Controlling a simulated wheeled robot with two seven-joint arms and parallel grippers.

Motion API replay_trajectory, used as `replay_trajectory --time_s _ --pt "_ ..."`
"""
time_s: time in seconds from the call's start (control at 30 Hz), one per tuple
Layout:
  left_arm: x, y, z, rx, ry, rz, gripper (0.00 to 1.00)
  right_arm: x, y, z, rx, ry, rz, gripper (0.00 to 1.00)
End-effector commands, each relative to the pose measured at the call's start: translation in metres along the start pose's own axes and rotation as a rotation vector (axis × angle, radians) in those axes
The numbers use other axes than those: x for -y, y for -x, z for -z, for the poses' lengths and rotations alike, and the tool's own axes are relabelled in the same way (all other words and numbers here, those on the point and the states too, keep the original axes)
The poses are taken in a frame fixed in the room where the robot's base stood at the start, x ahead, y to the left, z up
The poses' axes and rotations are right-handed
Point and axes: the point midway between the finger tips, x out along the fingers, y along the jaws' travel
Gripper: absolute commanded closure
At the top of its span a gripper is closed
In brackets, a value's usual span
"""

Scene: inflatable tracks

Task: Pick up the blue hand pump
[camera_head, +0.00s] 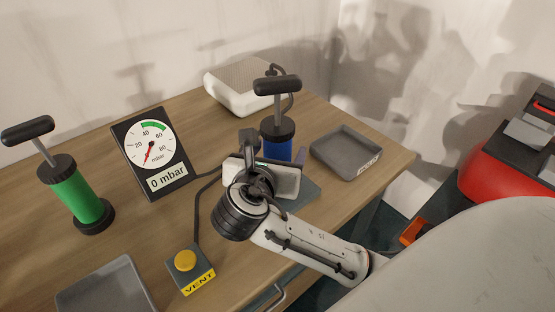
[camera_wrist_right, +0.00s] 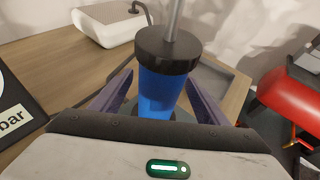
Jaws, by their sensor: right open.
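The blue hand pump (camera_head: 277,139) stands upright on the table, its black T-handle raised on a grey rod. Its lower body is partly hidden behind my right gripper (camera_head: 276,168) in the head view. In the right wrist view the blue pump (camera_wrist_right: 160,88) stands between the two purple fingers of my right gripper (camera_wrist_right: 158,95). The fingers are spread, one on each side of the blue body, with gaps visible. The pump's base is mostly hidden behind the gripper housing. My left gripper is not in view.
A green hand pump (camera_head: 78,197) stands at the left. A gauge panel (camera_head: 152,154) reads 0 mbar. A yellow VENT button box (camera_head: 188,270) sits in front. A grey tray (camera_head: 347,152) lies right of the blue pump, and a white box (camera_head: 238,90) behind it. Another tray (camera_head: 106,288) lies front left.

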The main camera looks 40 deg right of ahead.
Motion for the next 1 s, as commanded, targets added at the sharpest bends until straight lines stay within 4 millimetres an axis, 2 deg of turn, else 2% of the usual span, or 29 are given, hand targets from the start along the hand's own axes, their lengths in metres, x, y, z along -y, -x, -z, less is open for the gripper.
replay_trajectory --time_s 0.03,0.07,0.4,0.67,0.77,1.0 --pt "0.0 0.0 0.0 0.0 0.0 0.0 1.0 0.0 0.0 0.0 0.0 0.0 0.0 0.32" --pt "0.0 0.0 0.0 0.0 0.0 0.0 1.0 0.0 0.0 0.0 0.0 0.0 0.0 0.37" --pt "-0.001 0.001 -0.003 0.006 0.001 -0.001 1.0 0.0 0.001 -0.002 0.003 -0.003 -0.001 0.94" --pt "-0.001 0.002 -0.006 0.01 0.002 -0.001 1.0 -0.001 0.002 -0.005 0.004 -0.005 -0.002 0.96" --pt "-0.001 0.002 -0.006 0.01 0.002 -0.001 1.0 -0.001 0.006 -0.016 0.005 -0.009 -0.003 0.96" --pt "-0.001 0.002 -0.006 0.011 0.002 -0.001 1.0 -0.001 0.025 -0.06 0.007 -0.011 -0.004 0.96"
